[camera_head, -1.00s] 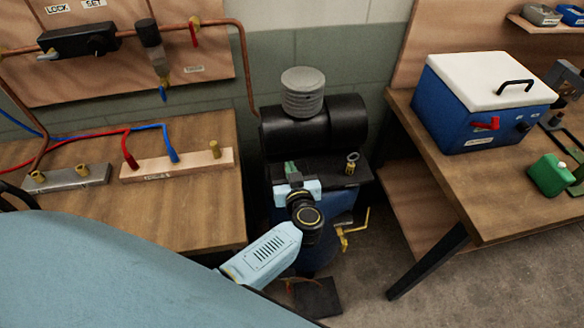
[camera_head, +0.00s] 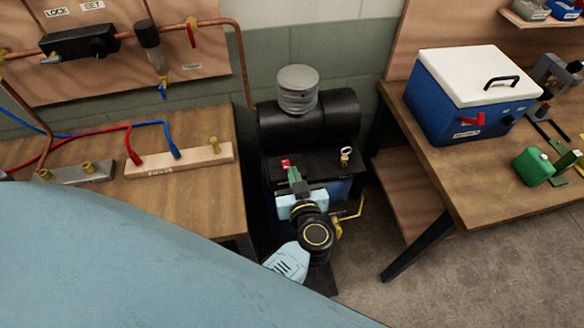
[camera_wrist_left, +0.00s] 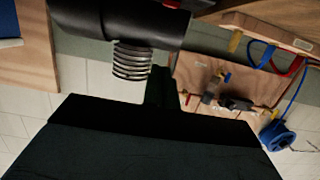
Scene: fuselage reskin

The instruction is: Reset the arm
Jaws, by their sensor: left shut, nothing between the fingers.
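My left gripper (camera_head: 301,187) is in the middle of the head view, at the end of a light blue arm with a black and yellow wrist. Its dark fingers are shut and empty, in front of the black compressor (camera_head: 335,118) and overlapping its front deck in the picture. I cannot tell the gap. A green part with a red top (camera_head: 294,174) shows just beyond the fingers. In the left wrist view the shut fingers (camera_wrist_left: 160,84) point toward the wall, and the ribbed grey cylinder (camera_wrist_left: 132,60) of the compressor is beside them. My right gripper is not in view.
A wooden bench (camera_head: 195,190) with hoses and fittings stands left. A blue reel (camera_wrist_left: 277,135) shows in the wrist view.

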